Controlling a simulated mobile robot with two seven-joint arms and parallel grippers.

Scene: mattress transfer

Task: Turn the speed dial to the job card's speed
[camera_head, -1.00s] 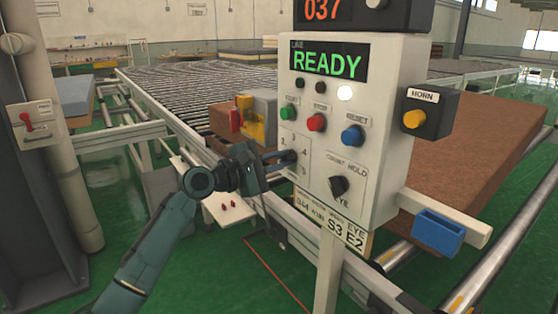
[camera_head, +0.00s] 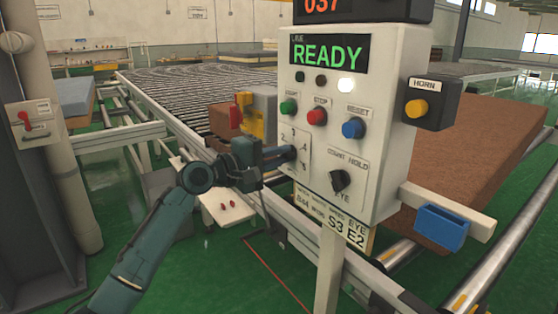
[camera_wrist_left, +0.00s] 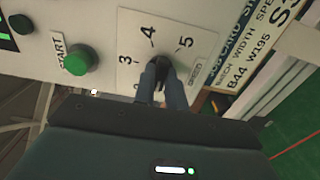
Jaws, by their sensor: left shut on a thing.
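The speed dial (camera_wrist_left: 159,84) is a dark knob on the white control panel (camera_head: 385,150), with the numbers 3, 4 and 5 showing around it in the left wrist view. My left gripper (camera_head: 288,153) reaches it from the left. In the left wrist view the two blue-grey fingers (camera_wrist_left: 162,72) are shut on the knob, one on each side. The fingers hide most of the knob, so I cannot tell where its pointer stands. The job card (camera_head: 340,229) below the panel reads S3 E2; part of it also shows in the left wrist view (camera_wrist_left: 258,42). My right gripper is out of view.
Green (camera_head: 288,107), red (camera_head: 317,116) and blue (camera_head: 352,128) buttons sit above the dial. An eye selector knob (camera_head: 339,181) is at lower right. The display (camera_head: 328,54) reads READY. A horn box (camera_head: 430,104) and blue tray (camera_head: 441,228) stick out at right.

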